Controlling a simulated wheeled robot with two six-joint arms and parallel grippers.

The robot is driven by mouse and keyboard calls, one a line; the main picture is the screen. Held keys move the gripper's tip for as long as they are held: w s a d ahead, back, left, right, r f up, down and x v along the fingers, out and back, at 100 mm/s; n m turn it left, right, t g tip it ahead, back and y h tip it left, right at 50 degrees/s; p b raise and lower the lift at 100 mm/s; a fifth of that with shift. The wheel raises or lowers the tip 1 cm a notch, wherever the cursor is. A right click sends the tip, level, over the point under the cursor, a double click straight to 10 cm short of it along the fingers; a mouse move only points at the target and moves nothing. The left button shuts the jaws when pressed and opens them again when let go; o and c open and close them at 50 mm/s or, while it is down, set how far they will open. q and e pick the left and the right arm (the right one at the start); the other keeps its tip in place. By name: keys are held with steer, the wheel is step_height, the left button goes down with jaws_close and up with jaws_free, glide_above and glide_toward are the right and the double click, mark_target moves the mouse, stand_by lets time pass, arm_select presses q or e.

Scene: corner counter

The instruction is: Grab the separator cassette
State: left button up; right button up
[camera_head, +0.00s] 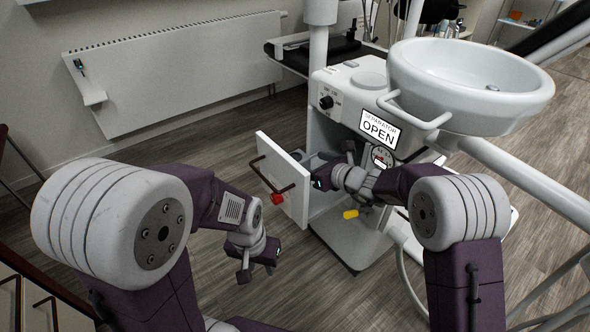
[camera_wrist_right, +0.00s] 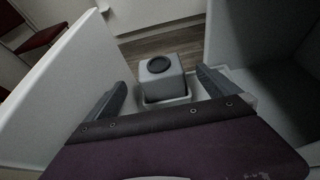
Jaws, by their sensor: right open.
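The separator cassette (camera_wrist_right: 163,84) looks like a pale grey block with a dark round cap. It sits upright in a white holder (camera_wrist_right: 178,99) inside the open compartment. My right gripper (camera_head: 322,180) reaches into the compartment of the dental unit, past the open door (camera_head: 296,190). In the right wrist view its two fingers are apart, one on each side of the cassette, with visible gaps and nothing gripped. In the head view my right arm and gripper hide most of the compartment. My left gripper (camera_head: 257,262) hangs low, left of the door, with its fingers apart and empty.
A sign (camera_head: 378,131) on the unit reads "SEPARATOR OPEN". A yellow handle (camera_head: 350,214) sticks out below. A white basin (camera_head: 469,82) overhangs at right. Floor left of the door is clear.

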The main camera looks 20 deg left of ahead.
mark_target(300, 160)
steer(key=shift+w+a, duration=0.15)
steer(key=shift+a, duration=0.1)
steer(key=b+x, duration=0.1)
steer(key=x, duration=0.3)
steer(key=shift+w+a+f, duration=0.15)
steer(key=shift+a, duration=0.05)
steer(key=shift+w+a, duration=0.2)
steer(key=c, duration=2)
step_height(300, 160, up, 5)
steer(key=p, duration=0.3)
steer(key=shift+f, duration=0.1)
steer(key=p+v, duration=0.1)
steer(key=v, duration=0.3)
steer(key=w+p+v, duration=0.1)
steer(key=v, duration=0.3)
steer(key=r+p+v, duration=0.1)
steer(key=v, duration=0.4)
steer(key=shift+w+d+r+p, duration=0.1)
steer(key=shift+w+d+p, duration=0.2)
steer(key=shift+w+d, duration=0.1)
